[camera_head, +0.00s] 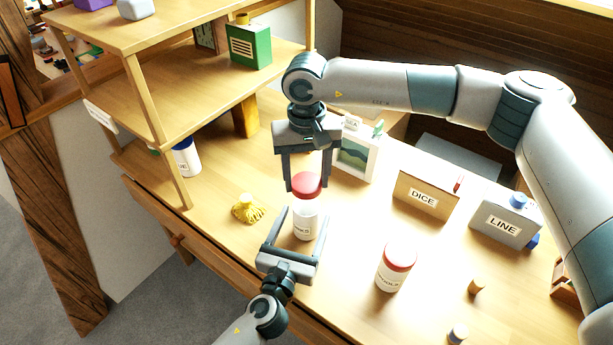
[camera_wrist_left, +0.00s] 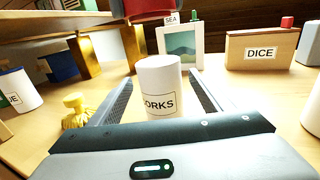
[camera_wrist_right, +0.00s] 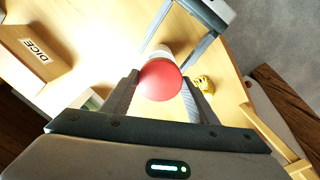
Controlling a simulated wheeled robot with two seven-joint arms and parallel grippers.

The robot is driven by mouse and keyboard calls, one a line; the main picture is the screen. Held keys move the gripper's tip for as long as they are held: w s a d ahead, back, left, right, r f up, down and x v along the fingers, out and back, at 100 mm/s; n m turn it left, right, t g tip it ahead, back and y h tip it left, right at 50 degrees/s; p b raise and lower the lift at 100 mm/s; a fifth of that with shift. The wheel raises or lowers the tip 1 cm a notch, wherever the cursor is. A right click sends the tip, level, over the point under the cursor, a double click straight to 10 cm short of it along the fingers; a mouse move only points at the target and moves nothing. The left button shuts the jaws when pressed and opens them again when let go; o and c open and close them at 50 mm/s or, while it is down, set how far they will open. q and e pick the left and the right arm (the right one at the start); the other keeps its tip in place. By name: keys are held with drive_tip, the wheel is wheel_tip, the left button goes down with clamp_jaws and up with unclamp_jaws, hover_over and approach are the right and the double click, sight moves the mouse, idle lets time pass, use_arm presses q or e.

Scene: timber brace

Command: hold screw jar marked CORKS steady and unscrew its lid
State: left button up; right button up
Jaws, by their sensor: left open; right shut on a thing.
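The jar marked CORKS (camera_head: 304,225) is a white cylinder standing upright on the workbench; its label shows in the left wrist view (camera_wrist_left: 160,85), with no lid on its top. My left gripper (camera_head: 304,213) is open, with one finger on each side of the jar. My right gripper (camera_head: 307,188) comes from above and is shut on the red lid (camera_head: 307,184). In the left wrist view the lid (camera_wrist_left: 150,9) hangs above the jar with a clear gap. In the right wrist view the lid (camera_wrist_right: 160,81) sits between the fingers and partly hides the jar (camera_wrist_right: 158,52).
Another red-lidded jar (camera_head: 394,268) stands to the right. The DICE box (camera_head: 426,194), LINE box (camera_head: 505,222) and a framed picture (camera_head: 357,157) stand behind. A wooden shelf (camera_head: 190,90) rises at the left.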

sight(302, 224)
use_arm(q)
drive_tip(key=v, duration=0.6)
drive_tip(key=shift+s+b, duration=0.1)
drive_tip(key=shift+b, duration=0.25)
use_arm(e)
drive_tip(key=shift+f, duration=0.4)
use_arm(q)
drive_tip(key=shift+a, duration=0.1)
